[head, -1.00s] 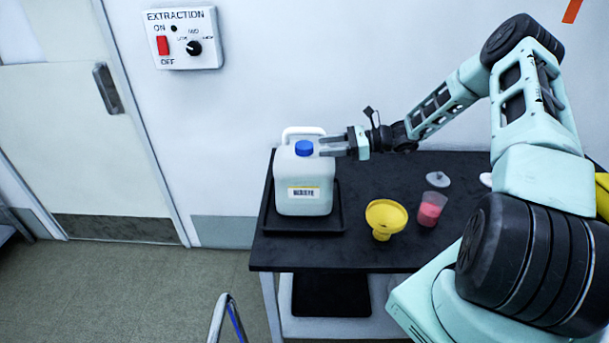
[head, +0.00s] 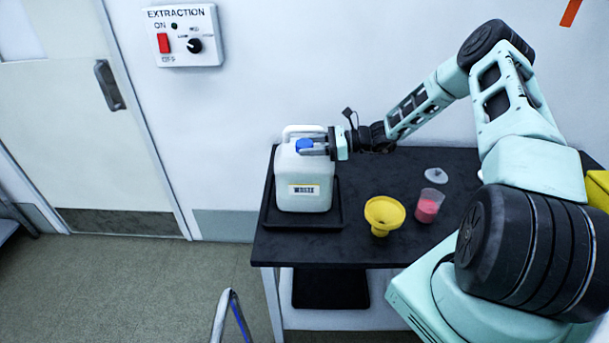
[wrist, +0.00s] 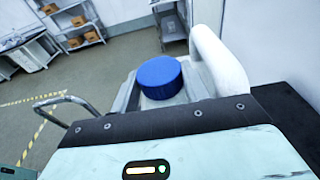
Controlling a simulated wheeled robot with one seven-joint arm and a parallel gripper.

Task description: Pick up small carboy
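The small carboy (head: 304,185) is a white jug with a blue cap, a label and a white top handle. It stands upright in a black tray (head: 290,223) at the left end of the black bench. My gripper (head: 309,144) is at the carboy's top from the right, its fingers level with the cap and handle. The fingers look apart, one overlapping the cap in the picture; contact cannot be told.
A yellow funnel (head: 384,214) and a beaker of pink material (head: 429,206) stand right of the tray. A grey lid-like piece (head: 436,175) lies behind them. The wall with the extraction switch box (head: 184,36) is close behind the bench.

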